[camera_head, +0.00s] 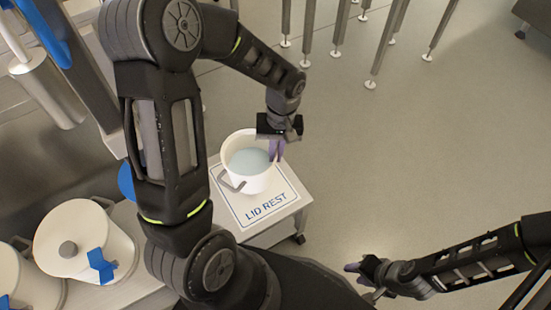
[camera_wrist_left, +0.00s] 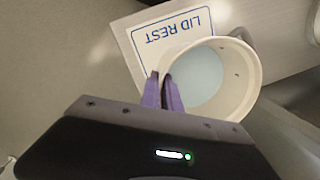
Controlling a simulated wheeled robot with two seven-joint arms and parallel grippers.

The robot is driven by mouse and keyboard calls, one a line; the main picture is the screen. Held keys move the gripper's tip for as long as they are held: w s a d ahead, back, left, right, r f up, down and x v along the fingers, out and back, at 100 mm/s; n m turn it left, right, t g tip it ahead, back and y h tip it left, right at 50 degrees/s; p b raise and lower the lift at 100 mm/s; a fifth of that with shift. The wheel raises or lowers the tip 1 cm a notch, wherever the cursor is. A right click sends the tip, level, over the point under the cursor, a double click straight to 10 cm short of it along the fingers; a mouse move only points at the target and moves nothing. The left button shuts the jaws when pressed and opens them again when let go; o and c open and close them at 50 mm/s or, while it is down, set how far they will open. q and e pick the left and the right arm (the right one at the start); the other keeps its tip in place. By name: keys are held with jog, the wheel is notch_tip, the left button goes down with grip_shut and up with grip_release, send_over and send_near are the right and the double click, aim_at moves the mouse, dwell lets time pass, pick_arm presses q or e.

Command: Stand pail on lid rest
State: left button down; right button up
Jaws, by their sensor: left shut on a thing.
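A white pail (camera_head: 247,178) with pale blue contents and a grey side handle is over the white lid rest (camera_head: 262,211), a mat marked "LID REST" on a small stand. The pail looks upright. Whether its base touches the mat cannot be told. My left gripper (camera_head: 277,149) is shut on the pail's rim at its right side. In the left wrist view the purple fingers (camera_wrist_left: 163,92) pinch the wall of the pail (camera_wrist_left: 240,91), with the lid rest (camera_wrist_left: 140,38) beyond it. My right gripper (camera_head: 357,270) is at the lower right, away from the pail, its jaw opening unclear.
Large white lidded pots (camera_head: 86,241) with blue clips stand on the counter at the lower left. Steel table legs (camera_head: 386,42) stand at the top. The floor (camera_head: 420,150) right of the stand is clear.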

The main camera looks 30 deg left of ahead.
pick_arm(q)
jog(key=shift+f+b, duration=0.35)
jog(key=shift+f, duration=1.25)
jog(key=shift+f, duration=0.2)
jog(key=c, duration=1.6)
grip_release()
jog(key=shift+r, duration=0.15)
jog(key=shift+r, duration=0.25)
jog(key=r+p, duration=0.1)
jog(key=r, duration=0.2)
jog(key=w+r+p, duration=0.1)
jog(key=r, duration=0.3)
jog(key=r+p, duration=0.1)
jog(key=r, duration=0.3)
jog(key=shift+w+d+r, duration=0.15)
jog(key=shift+w+r, duration=0.1)
